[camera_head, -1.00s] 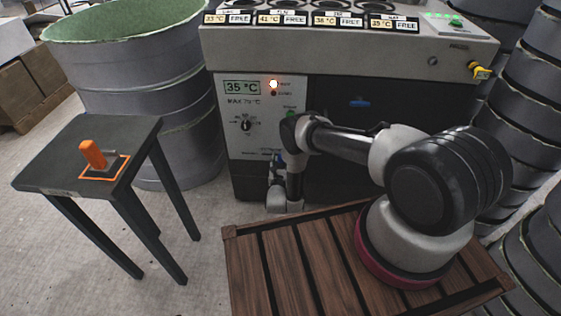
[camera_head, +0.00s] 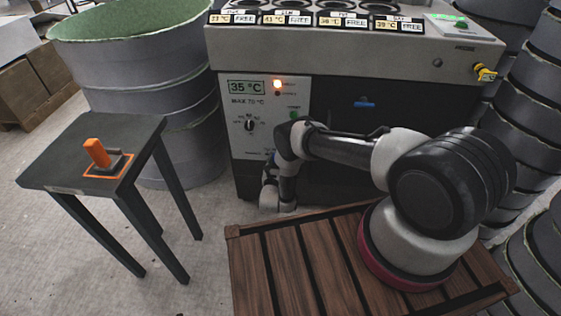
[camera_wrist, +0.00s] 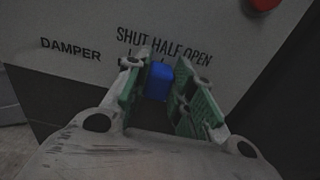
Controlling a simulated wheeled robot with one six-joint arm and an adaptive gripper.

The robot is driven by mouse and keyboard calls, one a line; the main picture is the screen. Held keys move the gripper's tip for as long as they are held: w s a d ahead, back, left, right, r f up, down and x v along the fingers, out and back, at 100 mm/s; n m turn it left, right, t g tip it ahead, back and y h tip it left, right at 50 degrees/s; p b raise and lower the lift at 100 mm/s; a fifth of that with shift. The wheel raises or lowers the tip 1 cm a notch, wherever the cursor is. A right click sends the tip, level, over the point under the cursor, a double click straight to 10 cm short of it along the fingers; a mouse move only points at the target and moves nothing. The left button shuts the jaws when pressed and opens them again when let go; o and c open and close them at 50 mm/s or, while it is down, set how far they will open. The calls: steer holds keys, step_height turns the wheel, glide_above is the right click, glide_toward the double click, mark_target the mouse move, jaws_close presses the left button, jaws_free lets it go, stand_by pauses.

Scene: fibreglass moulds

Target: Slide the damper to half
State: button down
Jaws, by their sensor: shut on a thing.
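The damper's blue knob (camera_wrist: 157,82) shows in the wrist view on the grey panel (camera_wrist: 75,70), roughly below the word HALF in the printed row SHUT, HALF, OPEN. My gripper (camera_wrist: 165,88) is shut on the knob, with its green pads on either side. The slot and most of the tick marks are hidden by the fingers. In the head view my gripper is low at the front of the cabinet (camera_head: 248,180), largely hidden by my own wrist.
A dark stool (camera_head: 65,180) with an orange-handled tool (camera_head: 97,153) stands at left. A large grey tub (camera_head: 120,70) is behind it. A slatted wooden platform (camera_head: 300,265) lies in front, and stacked grey moulds (camera_head: 525,100) line the right. A red button (camera_wrist: 263,3) is at the panel's upper right.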

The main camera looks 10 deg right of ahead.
steer(key=c, duration=1.2)
jaws_free()
steer(key=v, duration=1.2)
